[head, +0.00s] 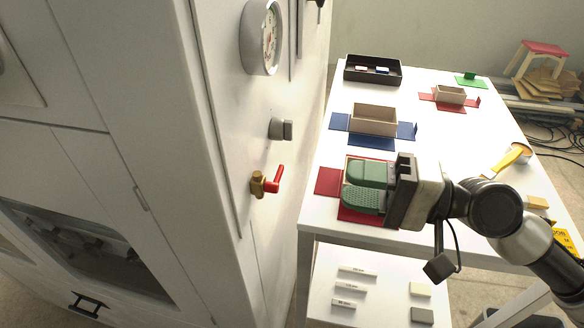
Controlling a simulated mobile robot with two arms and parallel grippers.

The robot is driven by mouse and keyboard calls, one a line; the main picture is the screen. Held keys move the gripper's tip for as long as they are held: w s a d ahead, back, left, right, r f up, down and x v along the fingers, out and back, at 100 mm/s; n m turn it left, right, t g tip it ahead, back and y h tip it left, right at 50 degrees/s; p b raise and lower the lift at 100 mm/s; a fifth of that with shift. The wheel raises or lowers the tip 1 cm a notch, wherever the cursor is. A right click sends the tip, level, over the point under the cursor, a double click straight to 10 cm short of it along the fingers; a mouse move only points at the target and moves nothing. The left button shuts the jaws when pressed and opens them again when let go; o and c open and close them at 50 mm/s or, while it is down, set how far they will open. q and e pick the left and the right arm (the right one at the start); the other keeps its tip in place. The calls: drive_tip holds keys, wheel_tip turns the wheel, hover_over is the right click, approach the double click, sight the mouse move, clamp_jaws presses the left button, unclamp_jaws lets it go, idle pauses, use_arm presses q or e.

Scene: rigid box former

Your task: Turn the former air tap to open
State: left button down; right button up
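The air tap is a brass valve body (257,185) with a red lever (275,179), on the pale side wall of the former cabinet (215,110). The lever sticks out to the right of the brass body and its end bends upward. My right gripper (362,187) comes in from the right with green padded fingers pointing left toward the tap. The fingers look apart with nothing between them. They are clear of the lever, with a gap to its right, and hide part of a red blank and box on the table. My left gripper is not in view.
A round gauge (262,38) and a grey knob (280,129) are on the wall above the tap. The white table (310,215) holds box blanks, a black tray (373,62) and a yellow-handled tool (508,160). A lower shelf (385,300) carries small blocks.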

sight(282, 172)
drive_tip(key=p+x, duration=0.2)
drive_tip(key=x, duration=0.2)
drive_tip(key=p+x, duration=0.2)
drive_tip(key=x, duration=0.2)
drive_tip(key=shift+w+a+r, duration=0.1)
drive_tip(key=shift+a+r, duration=0.1)
drive_tip(key=shift+a, duration=0.15)
drive_tip(key=shift+w+a+f, duration=0.1)
drive_tip(key=shift+a+f, duration=0.05)
drive_tip(key=shift+a, duration=0.2)
clamp_jaws()
